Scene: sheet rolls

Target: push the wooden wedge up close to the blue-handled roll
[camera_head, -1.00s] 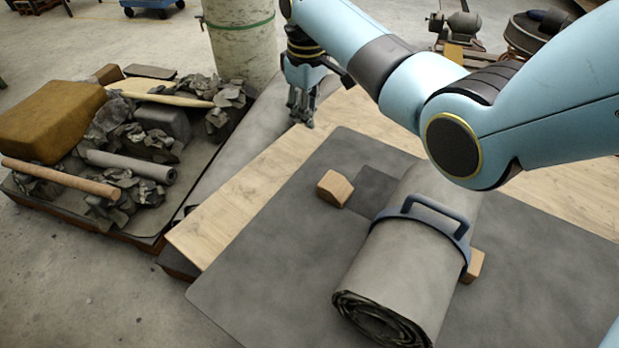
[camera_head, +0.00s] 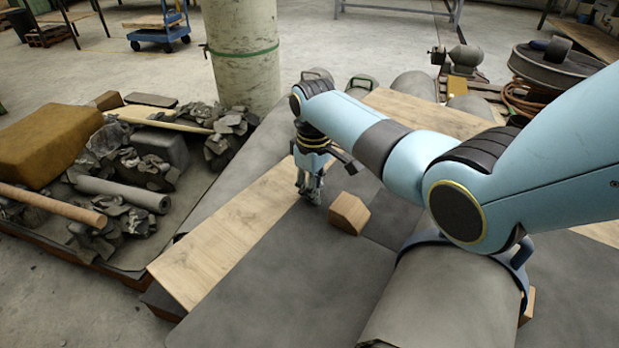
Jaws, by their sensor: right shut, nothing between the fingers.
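The wooden wedge (camera_head: 348,213) lies on the dark grey mat, left of the roll and apart from it. The grey roll (camera_head: 445,300) lies on the mat at the lower right. Its blue handle (camera_head: 519,262) shows at the right; my right arm hides much of it. My right gripper (camera_head: 311,196) points down, shut and empty, just left of the wedge and low over the mat's edge. I cannot tell whether it touches the wedge. A second wooden block (camera_head: 527,306) shows at the roll's right side. My left gripper is not in view.
The dark mat (camera_head: 290,270) lies on a wooden table (camera_head: 215,250). A pallet (camera_head: 120,262) with scraps, a yellow block and tubes stands at the left. A concrete pillar (camera_head: 243,60) rises behind. Bare mat lies between the wedge and the roll.

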